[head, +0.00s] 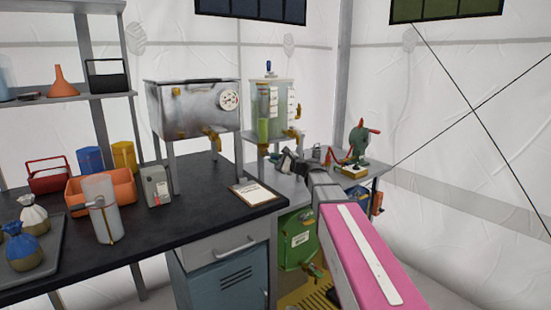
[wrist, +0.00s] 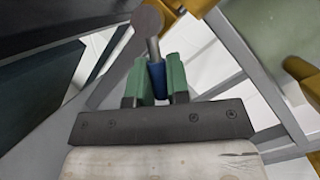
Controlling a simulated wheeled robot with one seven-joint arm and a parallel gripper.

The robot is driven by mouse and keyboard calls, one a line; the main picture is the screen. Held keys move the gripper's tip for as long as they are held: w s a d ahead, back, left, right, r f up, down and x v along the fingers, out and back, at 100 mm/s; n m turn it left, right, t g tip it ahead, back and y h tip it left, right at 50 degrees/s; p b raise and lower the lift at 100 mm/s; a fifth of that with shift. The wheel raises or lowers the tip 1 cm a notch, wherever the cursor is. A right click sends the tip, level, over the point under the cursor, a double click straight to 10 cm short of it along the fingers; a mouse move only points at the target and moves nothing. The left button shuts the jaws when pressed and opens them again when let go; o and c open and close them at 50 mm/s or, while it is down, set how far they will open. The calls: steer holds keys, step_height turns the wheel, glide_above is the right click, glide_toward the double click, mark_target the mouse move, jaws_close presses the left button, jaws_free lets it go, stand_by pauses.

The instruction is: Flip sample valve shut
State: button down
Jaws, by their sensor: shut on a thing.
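My gripper (wrist: 157,78) is shut on the blue grip (wrist: 157,82) of a small lever in the wrist view. The lever's grey rod (wrist: 153,48) runs from the grip up to a rounded grey end (wrist: 147,20), beside a brass fitting (wrist: 172,8). This looks like the sample valve, but its label and its open or shut position cannot be told. In the head view my gripper (head: 284,160) is just below the clear tank (head: 284,88) with brass taps, and my arm and gripper hide the lever there.
The dark-topped bench (head: 120,262) with a clipboard (head: 257,195) lies left of my arm. A metal tank (head: 192,105) on legs stands behind it. A green hand-cranked device (head: 360,142) stands right. Grey frame bars (wrist: 238,48) are close around my gripper.

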steer(key=shift+s+a+f+m+t, duration=0.1)
steer(key=shift+a+f+m+t, duration=0.15)
steer(key=shift+m, duration=0.35)
steer(key=c, duration=1.4)
jaws_free()
steer(key=shift+s+d, duration=0.1)
steer(key=shift+d, duration=0.05)
steer(key=v, duration=1)
steer(key=shift+d+f, duration=0.2)
steer(key=shift+d, duration=0.05)
steer(key=shift+s, duration=0.1)
steer(key=shift+c, duration=0.2)
